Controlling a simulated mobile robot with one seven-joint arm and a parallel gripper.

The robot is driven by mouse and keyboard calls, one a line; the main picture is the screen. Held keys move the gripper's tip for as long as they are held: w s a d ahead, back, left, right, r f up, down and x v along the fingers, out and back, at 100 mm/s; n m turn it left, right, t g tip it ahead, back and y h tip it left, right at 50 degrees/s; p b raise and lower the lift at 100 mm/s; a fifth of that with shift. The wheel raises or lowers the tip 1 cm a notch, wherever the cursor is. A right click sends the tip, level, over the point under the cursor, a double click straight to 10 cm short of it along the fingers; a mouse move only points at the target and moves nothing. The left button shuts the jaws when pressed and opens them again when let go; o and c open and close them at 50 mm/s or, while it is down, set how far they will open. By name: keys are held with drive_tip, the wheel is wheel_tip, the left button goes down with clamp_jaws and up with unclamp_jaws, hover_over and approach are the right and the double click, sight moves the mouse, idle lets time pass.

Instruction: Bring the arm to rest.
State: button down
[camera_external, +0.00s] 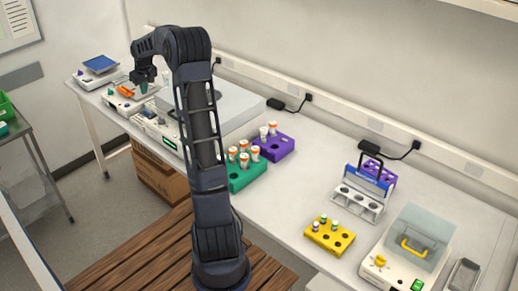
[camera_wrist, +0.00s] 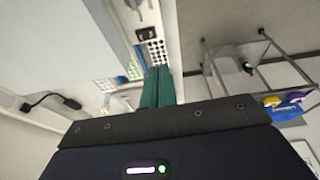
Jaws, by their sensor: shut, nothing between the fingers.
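My arm rises from the wooden floor in the external view and bends over at the top toward the back left. My gripper (camera_external: 144,88) points down over the far left part of the long white bench (camera_external: 305,172), near the left end of a large grey-white instrument. In the wrist view its green fingers (camera_wrist: 158,72) are together with nothing between them. I cannot tell the exact height of the fingertips above the bench equipment.
A blue-topped device (camera_external: 100,65) and an orange item (camera_external: 126,91) are near the gripper. The large instrument (camera_external: 235,100) is beside the arm. Green (camera_external: 245,178), purple (camera_external: 285,147) and yellow (camera_external: 330,236) racks stand further right. A clear-lidded device (camera_external: 420,235) is at front right.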

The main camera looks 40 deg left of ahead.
drive_tip(key=w+d+r+m+t, duration=0.1)
drive_tip(key=w+d+r, duration=0.1)
drive_tip(key=w+d, duration=0.35)
drive_tip(key=w+d+r+m, duration=0.2)
drive_tip(key=d+r, duration=0.1)
drive_tip(key=d, duration=0.5)
drive_tip(key=w+d+r+m+t, duration=0.1)
drive_tip(key=w+d+r, duration=0.1)
drive_tip(key=w+d, duration=0.35)
drive_tip(key=w+d+r+m+t+h, duration=0.1)
drive_tip(key=d+r+m, duration=0.1)
drive_tip(key=d, duration=0.9)
drive_tip(key=d+r+m, duration=0.1)
drive_tip(key=d+m, duration=0.1)
drive_tip(key=d, duration=0.8)
drive_tip(key=s+d+m+t+h, duration=0.1)
drive_tip(key=s+d+m, duration=0.2)
drive_tip(key=d, duration=0.7)
drive_tip(key=s+d+m+h, duration=0.1)
drive_tip(key=s+d+m, duration=0.2)
drive_tip(key=d, duration=0.8)
drive_tip(key=s+d+f+m, duration=0.4)
drive_tip(key=s+d+f, duration=0.1)
drive_tip(key=s+d, duration=0.5)
drive_tip(key=shift+d, duration=0.7)
drive_tip(key=shift+f, duration=0.1)
